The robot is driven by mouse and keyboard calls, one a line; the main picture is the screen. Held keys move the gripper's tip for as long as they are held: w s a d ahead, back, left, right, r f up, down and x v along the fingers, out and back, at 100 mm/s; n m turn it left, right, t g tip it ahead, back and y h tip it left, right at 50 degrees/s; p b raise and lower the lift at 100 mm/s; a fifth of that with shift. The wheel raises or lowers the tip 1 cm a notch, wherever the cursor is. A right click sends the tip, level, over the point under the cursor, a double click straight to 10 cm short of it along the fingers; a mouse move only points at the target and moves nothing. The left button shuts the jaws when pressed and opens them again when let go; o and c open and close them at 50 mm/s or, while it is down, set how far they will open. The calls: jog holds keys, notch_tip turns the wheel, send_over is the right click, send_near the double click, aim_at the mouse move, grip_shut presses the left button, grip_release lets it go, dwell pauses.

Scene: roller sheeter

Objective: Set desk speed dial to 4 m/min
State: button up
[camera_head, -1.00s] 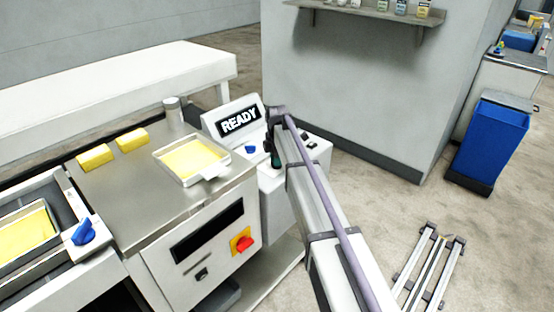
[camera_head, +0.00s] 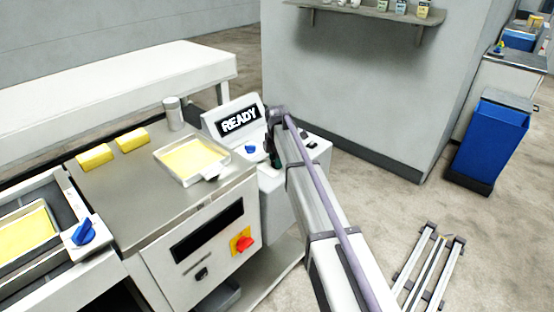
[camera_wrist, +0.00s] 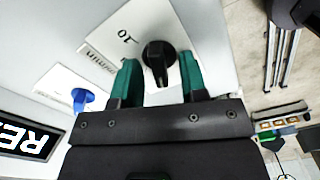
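The desk speed dial is a black knob (camera_wrist: 158,58) on a white plate (camera_wrist: 108,40) with a printed "10" and a partly covered unit label. The plate is on the light grey control desk (camera_head: 322,147). My gripper (camera_wrist: 158,62) has green fingers, one on each side of the knob, with visible gaps between them and it. It is open. In the head view my gripper (camera_head: 276,157) is over the desk, right of the READY display (camera_head: 238,121), and my arm hides the dial. The dial's pointer reading cannot be made out.
A blue knob (camera_wrist: 83,97) sits on its own plate beside the dial; it also shows in the head view (camera_head: 250,149). A tray of yellow dough (camera_head: 193,160) is on the steel table left of the desk. A red stop button (camera_head: 243,244) is on the front panel.

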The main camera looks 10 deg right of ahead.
notch_tip(320, 180, up, 11)
jog(key=p, duration=1)
jog(key=shift+p, duration=0.4)
jog(key=shift+f, duration=0.15)
jog(key=s+m, duration=2.1)
jog(key=s, duration=1.3)
jog(key=shift+s, duration=0.4)
